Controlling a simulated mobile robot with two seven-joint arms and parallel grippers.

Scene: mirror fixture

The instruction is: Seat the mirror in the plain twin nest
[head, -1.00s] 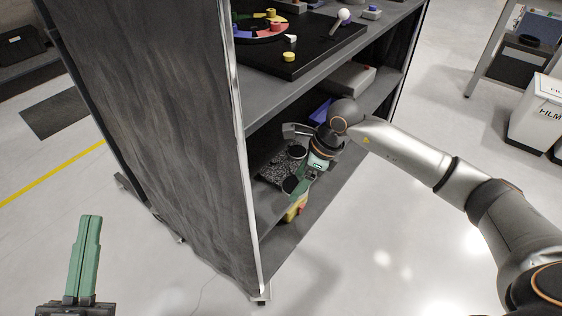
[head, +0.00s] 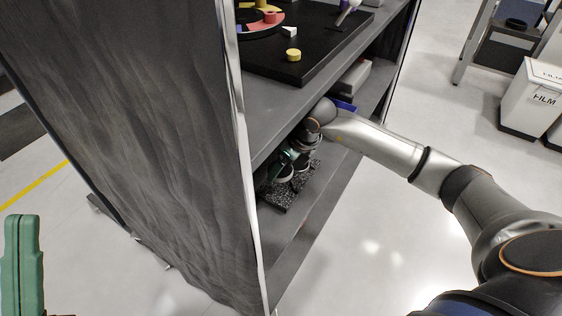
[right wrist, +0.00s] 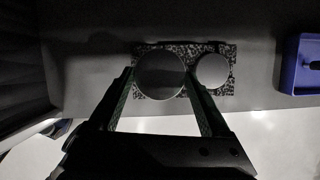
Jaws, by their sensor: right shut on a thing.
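The mirror (right wrist: 160,75) is a round grey disc between the green fingertips of my right gripper (right wrist: 158,78) in the right wrist view. Behind it is a speckled plate (right wrist: 228,92), which also shows on the lower shelf in the head view (head: 279,198). A smaller-looking round grey disc (right wrist: 212,70) shows on the plate, right of the mirror. The mirror covers part of the plate, so I cannot tell whether they touch. My right gripper (head: 284,168) is shut on the mirror. My left gripper (head: 22,262) is at the lower left, seen side-on, away from the shelf.
The upper shelf (head: 262,104) overhangs the lower one, and a dark side panel (head: 130,130) closes its left. A blue bin (right wrist: 300,65) stands right of the plate. A black board (head: 318,62) with coloured pieces is above. The lower shelf (head: 307,215) has bare room in front.

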